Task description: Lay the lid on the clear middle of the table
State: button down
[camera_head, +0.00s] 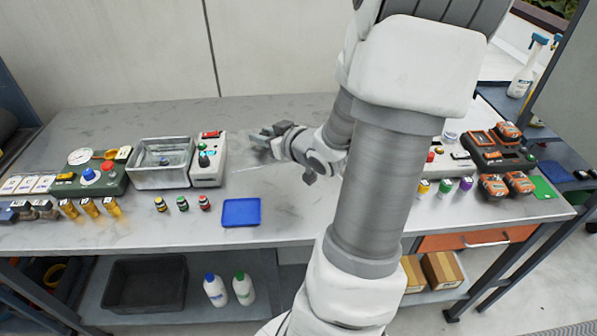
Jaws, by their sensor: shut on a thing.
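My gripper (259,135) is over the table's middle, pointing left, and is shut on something. A faint, clear, flat shape (238,162) shows just below and left of the fingers. It looks like the see-through lid, but its edges are hard to make out. I cannot tell whether it touches the table. The grey table (290,215) has a bare stretch in its middle, partly hidden by my arm.
A grey control box (208,170) stands between tank and gripper. A blue tray (241,212) and several small bottles (182,204) lie at the front. A green gauge box (95,175) is left. Orange-black batteries (492,186) and a charger (485,152) are right.

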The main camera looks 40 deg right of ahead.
jog(key=s+d+f+m+h+b, duration=0.3)
jog(key=s+d+f, duration=0.2)
jog(key=s+d, duration=0.6)
jog(key=shift+g, duration=0.5)
jog(key=a+b+x, duration=0.1)
jog(key=x, duration=0.3)
jog(key=f+b+x, duration=0.1)
jog(key=b+x, duration=0.1)
jog(key=x, duration=0.2)
jog(key=a+b+x, duration=0.1)
jog(key=x, duration=0.4)
jog(key=shift+w+a+f+b, duration=0.1)
jog(key=shift+a+f+b, duration=0.05)
jog(key=shift+a+b, duration=0.2)
jog(key=shift+f+b, duration=0.7)
jog(key=shift+f, duration=1.25)
jog(key=shift+f, duration=0.15)
jog(key=c, duration=0.6)
grip_release()
